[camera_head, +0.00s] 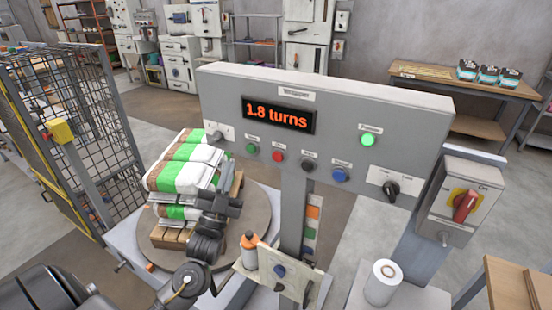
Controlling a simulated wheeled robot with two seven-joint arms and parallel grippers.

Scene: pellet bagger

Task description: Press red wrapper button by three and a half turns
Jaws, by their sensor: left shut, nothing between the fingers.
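The grey wrapper panel (350,105) stands in front of me, and its display (278,115) reads "1.8 turns" in orange. The red button (278,156) sits in the row below the display, between a green button (252,148) and a black one (308,165). My left gripper (228,194) is shut and empty, below and left of the red button and apart from it. It is in front of the stacked green-and-white bags (185,165) on the round turntable (261,212). My right gripper is not in view.
A blue button (339,175), a lit green lamp (369,140) and a black knob (391,187) are also on the panel. A red rotary switch (466,206) is on a box at the right. A mesh fence (85,130) stands at the left.

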